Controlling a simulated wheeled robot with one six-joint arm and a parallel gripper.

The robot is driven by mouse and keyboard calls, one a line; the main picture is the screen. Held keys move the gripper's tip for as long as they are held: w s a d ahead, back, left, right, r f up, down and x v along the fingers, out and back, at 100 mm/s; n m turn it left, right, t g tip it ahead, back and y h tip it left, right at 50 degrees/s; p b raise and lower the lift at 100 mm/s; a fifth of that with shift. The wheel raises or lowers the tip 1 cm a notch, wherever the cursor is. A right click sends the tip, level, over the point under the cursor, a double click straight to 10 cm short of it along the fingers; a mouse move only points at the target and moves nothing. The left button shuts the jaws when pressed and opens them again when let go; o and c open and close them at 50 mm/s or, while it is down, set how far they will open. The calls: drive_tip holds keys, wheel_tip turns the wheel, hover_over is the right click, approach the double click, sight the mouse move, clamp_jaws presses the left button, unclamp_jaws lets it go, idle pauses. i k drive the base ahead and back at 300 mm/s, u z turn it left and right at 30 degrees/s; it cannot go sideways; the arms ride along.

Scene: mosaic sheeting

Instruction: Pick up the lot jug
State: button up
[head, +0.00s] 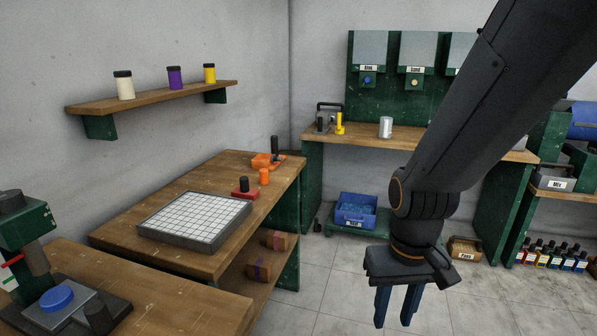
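A pale metallic cylindrical vessel (385,127) stands upright on the back bench (350,134), below the wall dispensers. It looks the most like the lot jug, but it is small and I see no label on it. My gripper (397,308) hangs pointing down over the floor, in front of the back bench and well apart from the vessel. Its two dark blue fingers are spread with an empty gap between them.
A yellow tool (340,124) stands left of the vessel. A blue bin (355,211) sits under the bench. The left workbench (110,238) holds a white tile grid (195,219). Several bottles (553,256) line the lower right. Floor (330,290) left of my gripper is clear.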

sight(386, 122)
drive_tip(key=u, duration=0.1)
drive_tip(key=i, duration=1.8)
drive_tip(key=z, duration=0.7)
drive_tip(key=i, duration=1.7)
drive_tip(key=z, duration=1.05)
drive_tip(key=i, duration=0.3)
drive_tip(key=z, duration=0.05)
